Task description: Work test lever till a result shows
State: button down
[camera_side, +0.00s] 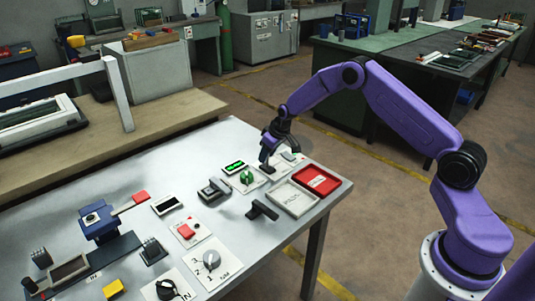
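My gripper (267,157) is low over the far right part of the grey table (150,165). Its fingers reach down to a small dark part on a pale plate (268,170). I cannot tell whether they touch or grip it, and the part is mostly hidden. Left of it is a green knob (247,177) on a white plate. Behind the knob, a small display (235,167) shows green marks too small to read. I cannot tell for certain which part is the test lever. A blue fixture (98,221) with a red-ended handle (132,203) stands at the left.
A red tray (317,180) and a white tray (291,198) lie right of my gripper. A black T-shaped handle (262,211), a grey block (214,190), a red switch (187,231), a dark display (167,205) and a dial (211,259) stand nearer. The table's middle left is bare.

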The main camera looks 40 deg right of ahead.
jog(key=shift+s+t, duration=0.4)
jog(key=shift+t, duration=0.2)
jog(key=c, duration=0.8)
grip_release()
jog(key=v, duration=1.7)
jog(key=shift+s+r, duration=0.15)
